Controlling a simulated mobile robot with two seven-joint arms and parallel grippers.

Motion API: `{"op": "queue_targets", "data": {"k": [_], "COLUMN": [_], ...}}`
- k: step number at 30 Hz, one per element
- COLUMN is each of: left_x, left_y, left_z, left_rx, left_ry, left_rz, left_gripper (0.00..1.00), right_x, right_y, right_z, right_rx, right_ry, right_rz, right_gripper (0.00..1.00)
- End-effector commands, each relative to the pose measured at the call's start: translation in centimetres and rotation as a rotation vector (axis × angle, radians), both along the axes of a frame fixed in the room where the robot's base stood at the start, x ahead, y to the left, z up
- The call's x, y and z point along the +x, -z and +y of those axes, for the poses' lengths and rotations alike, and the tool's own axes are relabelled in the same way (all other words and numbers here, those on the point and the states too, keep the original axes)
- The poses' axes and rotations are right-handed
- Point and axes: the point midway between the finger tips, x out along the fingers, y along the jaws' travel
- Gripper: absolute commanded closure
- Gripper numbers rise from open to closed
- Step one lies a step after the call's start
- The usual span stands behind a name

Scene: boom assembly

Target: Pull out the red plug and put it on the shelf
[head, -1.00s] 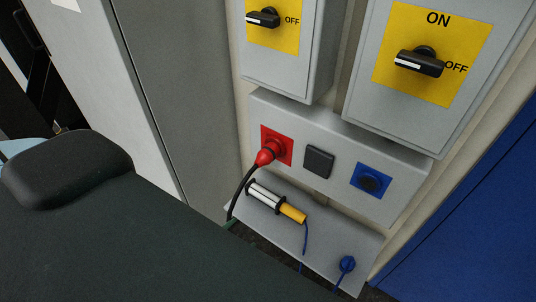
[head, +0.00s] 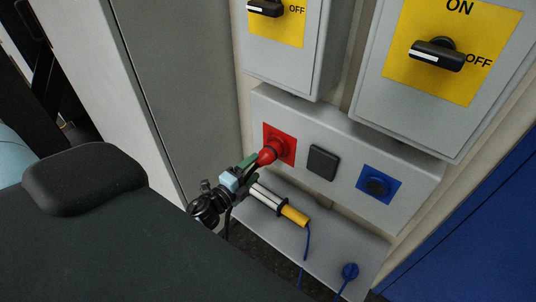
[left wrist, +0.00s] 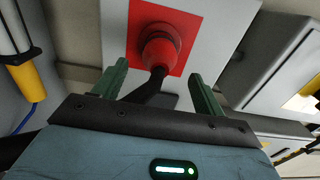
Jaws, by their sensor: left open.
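The red plug (head: 268,154) sits in the red socket (head: 288,143) on the grey socket box, its black cable hanging down. In the left wrist view the plug (left wrist: 160,50) is straight ahead, with its cable running back between the fingers. My left gripper (head: 247,167) is open, its green fingers (left wrist: 160,90) on either side of the cable just short of the plug body. The shelf (head: 335,252) is the grey sloping panel below the socket box. My right gripper is not in view.
A white and yellow cylinder (head: 280,205) lies on the shelf close to my left gripper. A black socket (head: 322,162) and blue socket (head: 377,184) are right of the red one. Switch boxes hang above.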

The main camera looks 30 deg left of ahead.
Motion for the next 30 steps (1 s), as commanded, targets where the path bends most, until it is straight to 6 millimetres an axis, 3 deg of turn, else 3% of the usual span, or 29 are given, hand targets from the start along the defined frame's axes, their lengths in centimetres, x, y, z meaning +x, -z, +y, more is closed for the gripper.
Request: {"op": "queue_targets", "data": {"k": [8,30], "left_x": [0.6,8.4], "left_y": [0.0,0.2], "left_z": [-0.1,-0.7], "left_rx": [-0.003,-0.003], "left_ry": [-0.001,0.000], "left_rz": [0.000,0.002], "left_gripper": [0.29,0.29], "right_x": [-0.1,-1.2], "right_y": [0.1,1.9], "right_z": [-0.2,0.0], "right_rx": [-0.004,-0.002], "right_ry": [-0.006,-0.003], "right_rz": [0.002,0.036], "right_gripper": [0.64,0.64]}}
